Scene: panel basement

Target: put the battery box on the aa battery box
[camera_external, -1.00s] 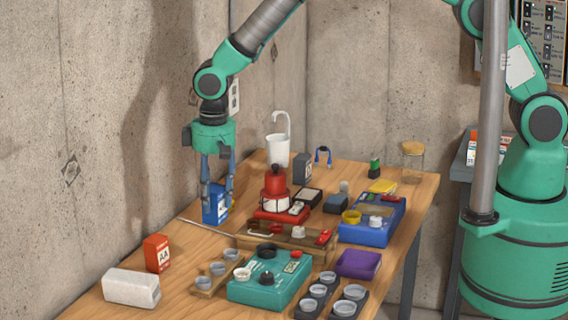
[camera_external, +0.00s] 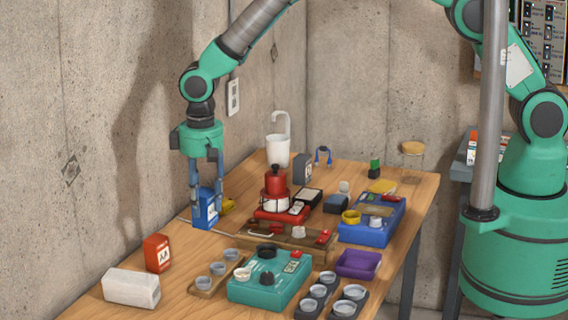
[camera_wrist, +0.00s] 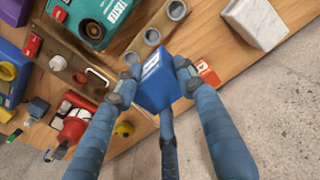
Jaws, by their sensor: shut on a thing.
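The blue battery box (camera_external: 206,212) is held upright between the fingers of my gripper (camera_external: 206,198), near the table's wall-side edge. Whether its base clears the table is hard to tell. In the wrist view the blue box (camera_wrist: 156,82) sits between the fingertips of my gripper (camera_wrist: 157,72). The AA battery box (camera_external: 157,254) is a small red-orange box with a white label, standing upright on the table to the left and nearer the camera. In the wrist view, part of the AA battery box (camera_wrist: 207,73) shows beyond the right finger.
A wooden cup strip (camera_external: 205,288), teal tester (camera_external: 270,280) and wooden tool rack (camera_external: 285,243) stand to the right. A yellow object (camera_external: 227,205) is just behind the held box. The wall runs close on the left.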

